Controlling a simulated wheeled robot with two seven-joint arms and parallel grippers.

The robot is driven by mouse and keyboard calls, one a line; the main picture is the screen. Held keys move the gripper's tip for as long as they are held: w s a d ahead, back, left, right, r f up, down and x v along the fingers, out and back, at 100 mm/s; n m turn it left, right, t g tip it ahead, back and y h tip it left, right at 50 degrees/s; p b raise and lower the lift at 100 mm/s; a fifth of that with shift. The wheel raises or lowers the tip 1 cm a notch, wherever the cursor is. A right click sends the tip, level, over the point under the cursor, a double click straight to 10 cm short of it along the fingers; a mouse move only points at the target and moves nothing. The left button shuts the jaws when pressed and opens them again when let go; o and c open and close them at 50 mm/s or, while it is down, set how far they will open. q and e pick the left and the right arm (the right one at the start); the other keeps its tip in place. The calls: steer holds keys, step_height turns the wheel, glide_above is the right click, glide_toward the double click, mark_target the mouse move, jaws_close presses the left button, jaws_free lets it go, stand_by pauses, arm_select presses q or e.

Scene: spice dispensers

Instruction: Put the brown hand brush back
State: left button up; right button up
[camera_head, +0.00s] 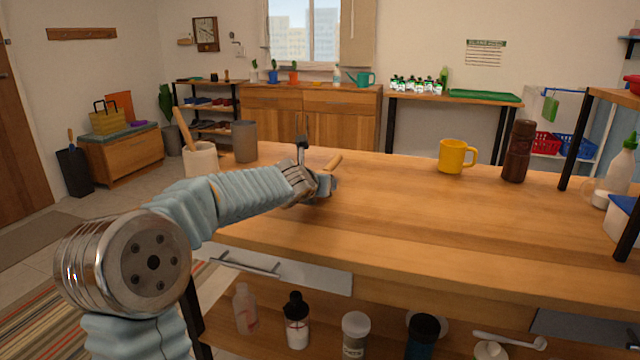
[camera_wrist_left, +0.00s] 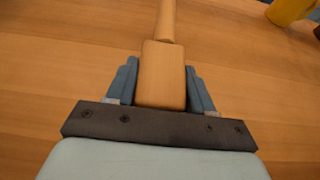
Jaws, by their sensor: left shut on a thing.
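My left gripper (camera_head: 326,184) is over the left part of the wooden table (camera_head: 420,215). It is shut on a light-brown wooden piece with a round handle, which looks like the hand brush (camera_wrist_left: 162,72). In the left wrist view, the two blue-grey fingers of the gripper (camera_wrist_left: 161,85) sit on either side of its wide block, and the handle points away. In the head view only the handle of the brush (camera_head: 333,162) shows beyond the gripper. No bristles show, and I cannot tell whether it touches the tabletop. My right gripper is not in view.
A pale pot (camera_head: 200,160) with a wooden stick and a grey cup (camera_head: 244,141) stand at the left end. A yellow mug (camera_head: 456,157) and a brown mill (camera_head: 518,150) stand at the right. The table's middle is clear. Several bottles stand on the lower shelf.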

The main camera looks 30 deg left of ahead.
arm_select(q)
steer(key=shift+f+b, duration=0.45)
steer(key=shift+f, duration=0.1)
steer(key=o, duration=1.3)
steer(key=shift+c, duration=0.2)
steer(key=shift+s+r, duration=0.1)
steer(key=shift+s, duration=0.1)
steer(key=p+v, duration=0.1)
steer(key=v, duration=1.1)
steer(key=shift+s+d+r+p, duration=0.1)
steer(key=shift+s+d+p, duration=0.05)
steer(key=shift+p, duration=0.2)
steer(key=shift+s+d+r, duration=0.1)
steer(key=shift+s, duration=0.35)
